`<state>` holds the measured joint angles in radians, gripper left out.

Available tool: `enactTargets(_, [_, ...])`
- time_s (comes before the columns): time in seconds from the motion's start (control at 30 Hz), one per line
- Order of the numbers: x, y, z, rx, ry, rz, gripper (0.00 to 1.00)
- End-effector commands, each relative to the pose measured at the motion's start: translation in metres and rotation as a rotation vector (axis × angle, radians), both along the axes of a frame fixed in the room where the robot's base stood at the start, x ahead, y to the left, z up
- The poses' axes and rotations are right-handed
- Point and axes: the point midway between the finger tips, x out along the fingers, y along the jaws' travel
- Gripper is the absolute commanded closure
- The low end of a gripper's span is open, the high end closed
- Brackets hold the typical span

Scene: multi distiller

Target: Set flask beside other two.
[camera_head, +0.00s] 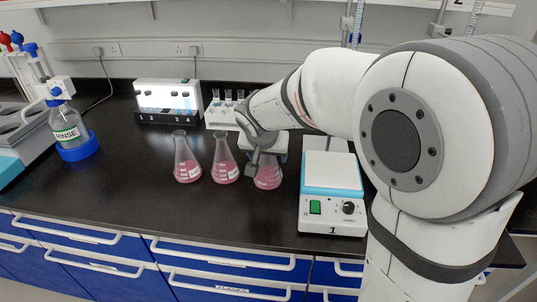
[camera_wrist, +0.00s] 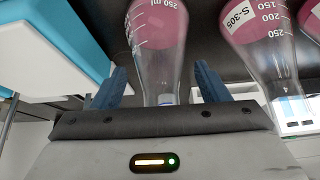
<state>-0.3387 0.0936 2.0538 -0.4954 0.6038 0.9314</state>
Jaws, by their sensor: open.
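Three glass flasks with pink liquid stand in a row on the black bench. The left flask (camera_head: 187,160) and the middle flask (camera_head: 224,160) are in plain view in the head view. The right flask (camera_head: 268,173) is partly hidden behind my gripper (camera_head: 262,150); only its pink lower body shows. In the wrist view, my gripper (camera_wrist: 155,88) is open, with one blue finger on each side of the neck of the nearest flask (camera_wrist: 157,40). A gap shows between neck and fingers. The neighbouring flask (camera_wrist: 258,40), labelled S-305, is to the right there.
A hotplate stirrer (camera_head: 332,185) marked 1 stands just right of the right flask. A lit rack (camera_head: 167,102) and a white test-tube rack (camera_head: 222,112) stand behind. Bench in front of the flasks is clear.

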Motion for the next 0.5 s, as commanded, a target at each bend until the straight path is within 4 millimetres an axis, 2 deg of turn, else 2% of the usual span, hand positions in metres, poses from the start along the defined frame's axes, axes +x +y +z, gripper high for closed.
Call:
enactTargets(0.17, [-0.007,0.003,0.016,0.002,-0.005,0.001,0.32])
enactTargets(0.5, [-0.042,0.011,0.078,0.002,-0.005,0.002,0.32])
